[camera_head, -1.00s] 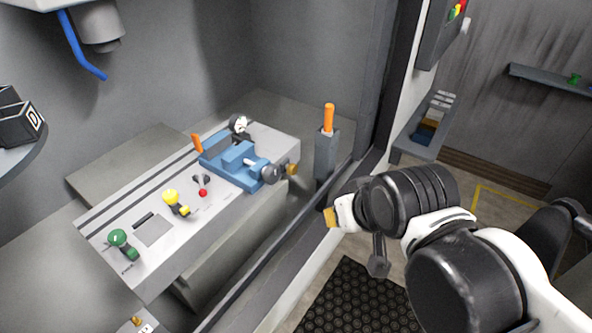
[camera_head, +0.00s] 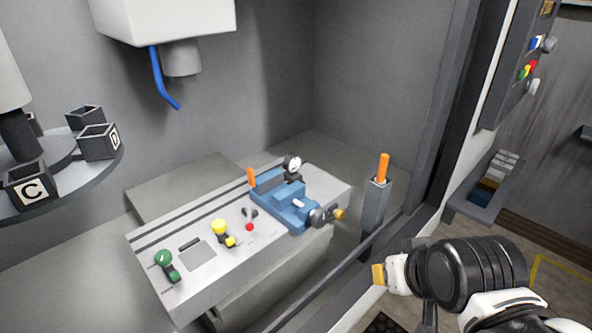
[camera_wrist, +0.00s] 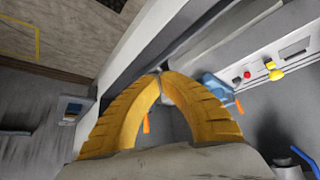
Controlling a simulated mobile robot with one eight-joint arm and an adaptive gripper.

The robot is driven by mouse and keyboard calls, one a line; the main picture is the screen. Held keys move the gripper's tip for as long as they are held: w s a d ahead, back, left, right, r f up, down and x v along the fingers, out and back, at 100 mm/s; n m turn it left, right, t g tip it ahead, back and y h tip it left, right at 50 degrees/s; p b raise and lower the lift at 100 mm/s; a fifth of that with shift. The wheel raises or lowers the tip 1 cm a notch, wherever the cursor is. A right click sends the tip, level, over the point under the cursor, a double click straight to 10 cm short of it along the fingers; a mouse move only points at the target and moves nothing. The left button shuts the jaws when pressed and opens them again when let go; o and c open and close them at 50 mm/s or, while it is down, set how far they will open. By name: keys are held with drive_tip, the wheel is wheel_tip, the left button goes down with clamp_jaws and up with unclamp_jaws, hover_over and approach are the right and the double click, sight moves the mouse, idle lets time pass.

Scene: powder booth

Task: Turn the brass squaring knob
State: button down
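A small brass-coloured knob (camera_head: 340,213) sits at the right end of a dark round handle on the blue vise (camera_head: 284,203), on the grey bench. Whether it is the squaring knob I cannot tell. My gripper (camera_head: 378,274) is in front of the booth's frame, to the right of and lower in the picture than the knob, and apart from it. The blue vise (camera_wrist: 214,88) is partly hidden behind the right finger there; the brass knob cannot be made out.
The bench (camera_head: 205,283) carries a green knob (camera_head: 166,262), a yellow knob (camera_head: 221,229) and a red-tipped lever (camera_head: 250,226). The booth's dark frame (camera_head: 425,215) runs between my gripper and the bench. Lettered bins (camera_head: 97,143) are at left.

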drive_tip(key=c, duration=1.7)
unclamp_jaws()
drive_tip(key=shift+c, duration=0.2)
drive_tip(key=o, duration=0.5)
drive_tip(key=shift+w+r, duration=0.15)
drive_tip(key=shift+r, duration=0.05)
drive_tip(key=shift+o, duration=1.4)
drive_tip(key=w+r+m+g+y+p, duration=0.1)
drive_tip(key=w+r+m, duration=0.1)
drive_tip(key=w+m, duration=0.6)
drive_tip(key=shift+w+a+y, duration=0.2)
drive_tip(key=shift+w+y, duration=0.15)
drive_tip(key=shift+y, duration=0.05)
drive_tip(key=m+g+y+p, duration=0.1)
drive_tip(key=m+y+p, duration=0.4)
drive_tip(key=m, duration=1.7)
hover_over(343, 214)
drive_tip(key=s+d+b, duration=0.2)
drive_tip(key=s+d, duration=0.1)
drive_tip(key=d, duration=0.3)
wheel_tip(343, 214, down, 14)
drive_tip(key=y, duration=0.2)
drive_tip(key=b+x, duration=0.1)
drive_tip(key=x, duration=0.4)
drive_tip(key=b+x, duration=0.1)
drive_tip(key=x, duration=0.4)
drive_tip(key=shift+s+f, duration=0.2)
drive_tip(key=shift+f, duration=0.05)
